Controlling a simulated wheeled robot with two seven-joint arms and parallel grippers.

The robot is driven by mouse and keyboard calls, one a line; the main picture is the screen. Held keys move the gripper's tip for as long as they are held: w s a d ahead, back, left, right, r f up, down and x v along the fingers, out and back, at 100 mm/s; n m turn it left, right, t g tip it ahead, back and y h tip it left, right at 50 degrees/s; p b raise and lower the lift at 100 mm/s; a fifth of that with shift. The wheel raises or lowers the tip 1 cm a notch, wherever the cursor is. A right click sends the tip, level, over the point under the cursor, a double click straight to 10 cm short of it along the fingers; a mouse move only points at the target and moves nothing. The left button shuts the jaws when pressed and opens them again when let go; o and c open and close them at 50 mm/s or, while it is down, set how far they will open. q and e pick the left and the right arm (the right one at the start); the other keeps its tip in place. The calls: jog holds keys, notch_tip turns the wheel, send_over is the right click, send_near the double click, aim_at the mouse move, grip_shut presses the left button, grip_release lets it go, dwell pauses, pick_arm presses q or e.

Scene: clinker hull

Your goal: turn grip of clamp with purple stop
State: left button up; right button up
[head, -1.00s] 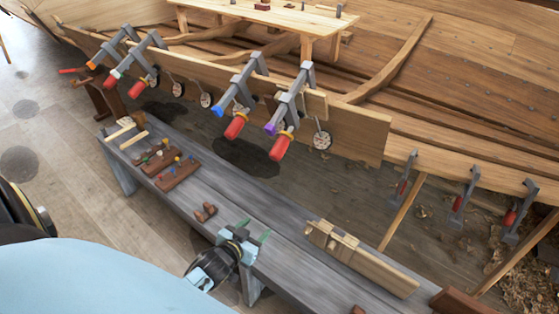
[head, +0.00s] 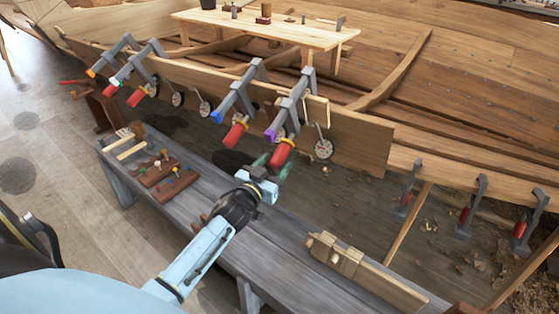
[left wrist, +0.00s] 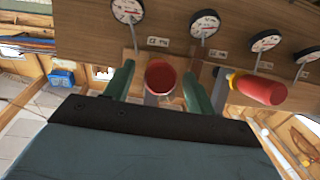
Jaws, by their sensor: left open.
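The clamp with the purple stop (head: 271,135) is the rightmost of the grey clamps on the upper plank. Its red grip (head: 282,152) hangs down toward my left gripper (head: 273,165). In the left wrist view a red grip (left wrist: 160,77) shows end-on between the green fingers of my left gripper (left wrist: 158,88). The fingers stand apart on either side, with gaps visible, so the gripper is open. The purple stop cannot be made out in the wrist view. My right gripper is not in view.
The clamp with the blue stop (head: 215,117) hangs just left. Another red grip with a yellow collar (left wrist: 262,88) is right of my fingers in the wrist view. Round dials (head: 323,149) hang along the plank. A grey bench (head: 225,255) with wooden pieces lies below.

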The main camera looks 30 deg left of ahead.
aim_at(280, 159)
pick_arm(q)
jog(key=shift+w+a, duration=0.1)
jog(key=shift+w, duration=1.45)
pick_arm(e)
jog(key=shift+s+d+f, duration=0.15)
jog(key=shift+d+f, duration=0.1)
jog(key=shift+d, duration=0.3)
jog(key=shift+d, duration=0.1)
pick_arm(q)
jog(key=c, duration=1)
jog(key=shift+m+y+b, duration=0.3)
jog(key=shift+b, duration=0.1)
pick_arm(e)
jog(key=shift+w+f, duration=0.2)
